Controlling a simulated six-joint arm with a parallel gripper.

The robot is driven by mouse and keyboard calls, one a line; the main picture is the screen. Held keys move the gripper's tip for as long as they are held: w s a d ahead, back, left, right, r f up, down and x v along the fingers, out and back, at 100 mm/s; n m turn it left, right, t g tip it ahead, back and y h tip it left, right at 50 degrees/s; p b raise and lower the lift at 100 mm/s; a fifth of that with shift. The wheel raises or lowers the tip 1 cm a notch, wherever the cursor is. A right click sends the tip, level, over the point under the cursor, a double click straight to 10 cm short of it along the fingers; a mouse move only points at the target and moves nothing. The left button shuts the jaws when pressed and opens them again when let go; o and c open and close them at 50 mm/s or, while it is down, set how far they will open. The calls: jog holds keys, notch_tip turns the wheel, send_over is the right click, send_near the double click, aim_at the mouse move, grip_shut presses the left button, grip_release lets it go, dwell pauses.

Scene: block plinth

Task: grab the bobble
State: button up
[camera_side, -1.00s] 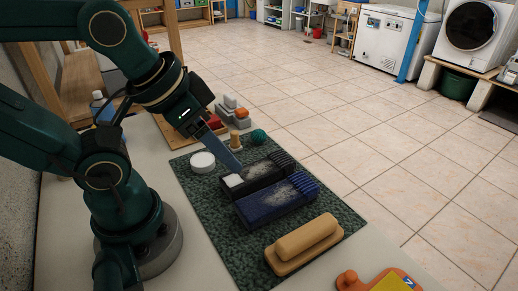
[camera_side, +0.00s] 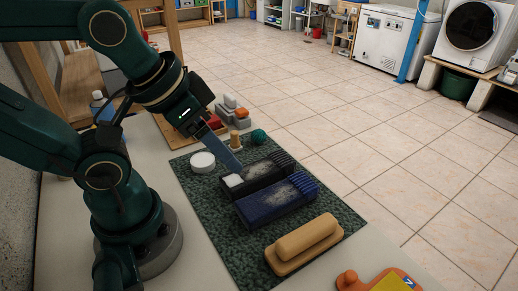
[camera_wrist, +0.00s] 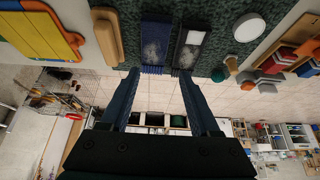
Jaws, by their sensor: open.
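The bobble appears to be the small teal-green ball (camera_side: 258,137) at the far edge of the dark green mat (camera_side: 215,215), beside a wooden peg (camera_side: 235,139). It also shows in the wrist view (camera_wrist: 218,75), just right of the right fingertip. My gripper (camera_side: 236,168) points down and to the right over the mat, near the white-topped end of the black block (camera_side: 265,173), apart from the ball. In the wrist view my gripper (camera_wrist: 160,73) has its two fingers spread with nothing between them. In the side view the fingers overlap.
A blue block (camera_side: 275,203), a tan block with a handle-like top (camera_side: 305,242) and a white round puck (camera_side: 202,162) are on the mat. Red and grey blocks (camera_side: 234,112) stand on a wooden board behind. An orange board (camera_side: 375,280) lies at the near edge.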

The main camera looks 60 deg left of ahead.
notch_tip(320, 180, up, 5)
jog(key=m+t+y, duration=0.4)
jog(key=m+y, duration=0.5)
jog(key=m, duration=1.9)
send_over(257, 135)
jog(key=s+d, duration=0.2)
jog(key=f, duration=1.7)
jog(key=shift+s+d+f, duration=0.15)
jog(key=shift+s+f, duration=0.1)
jog(key=shift+f, duration=0.1)
jog(key=shift+w+f+t, duration=0.1)
jog(key=shift+f+t, duration=0.2)
jog(key=shift+f, duration=0.2)
jog(key=shift+x, duration=2.5)
